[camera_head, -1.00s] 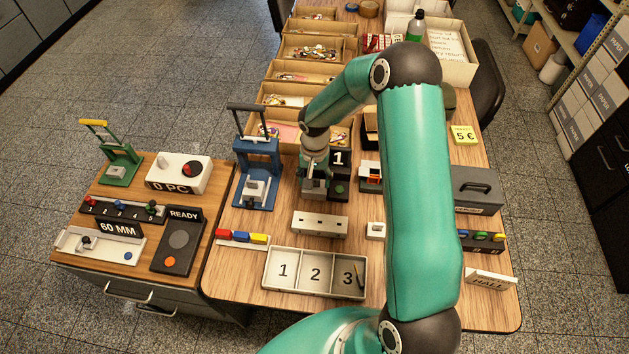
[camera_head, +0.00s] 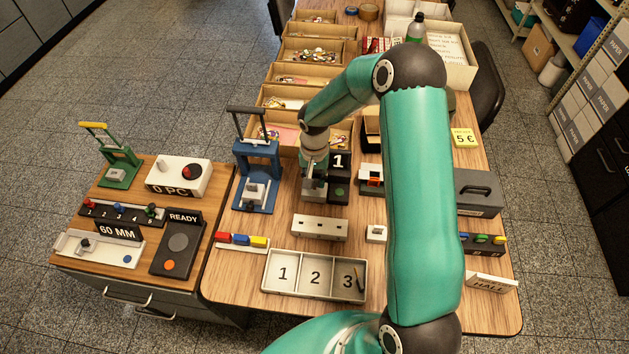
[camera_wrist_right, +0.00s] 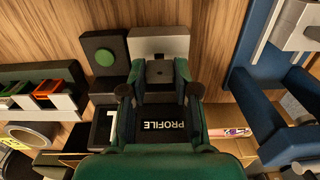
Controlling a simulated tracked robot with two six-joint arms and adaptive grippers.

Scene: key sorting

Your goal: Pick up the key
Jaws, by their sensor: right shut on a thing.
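My right gripper (camera_head: 314,185) points down at the grey and black device marked PROFILE, near the middle of the table. In the right wrist view its two fingers (camera_wrist_right: 160,78) are close together on a small dark piece (camera_wrist_right: 159,71), taken to be the key. The key's shape is mostly hidden between the fingers, and I cannot tell whether it touches the device. The PROFILE label (camera_wrist_right: 163,125) shows below the fingertips in that view. A thin dark item (camera_head: 360,278) lies in compartment 3 of the white tray (camera_head: 265,272); it is too small to identify. My left gripper is out of view.
A blue press (camera_head: 257,170) stands left of the gripper. A black block marked 1 (camera_head: 338,161) stands close on its right. A white block with holes (camera_head: 319,228) lies in front. Open boxes (camera_head: 305,75) line the back. A grey box (camera_head: 478,190) stands right.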

